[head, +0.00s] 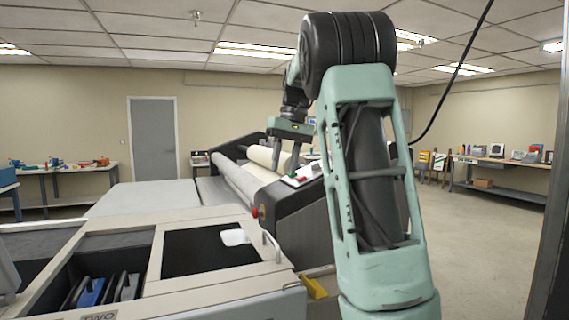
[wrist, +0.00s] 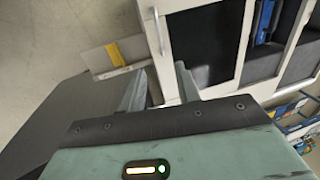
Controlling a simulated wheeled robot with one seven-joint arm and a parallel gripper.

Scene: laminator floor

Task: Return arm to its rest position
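My arm (head: 375,180) is raised at the right of the head view, bent at a high black joint, and its forearm reaches away from me. My gripper (head: 285,167) hangs in front of the laminator's rollers in that view. In the wrist view my gripper (wrist: 160,70) has its two fingers apart with nothing held between them. The fingers show against the floor and the edge of the machine's light frame (wrist: 162,60). Part of the forearm is hidden behind the upper arm.
The laminator (head: 300,220) with its white rollers (head: 238,181) stands close at the left and centre. A cabinet top with a dark panel (head: 205,252), a handle (head: 272,246) and blue item (head: 91,292) is nearest. Open floor (head: 475,240) lies right. A black cable (head: 455,75) hangs there.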

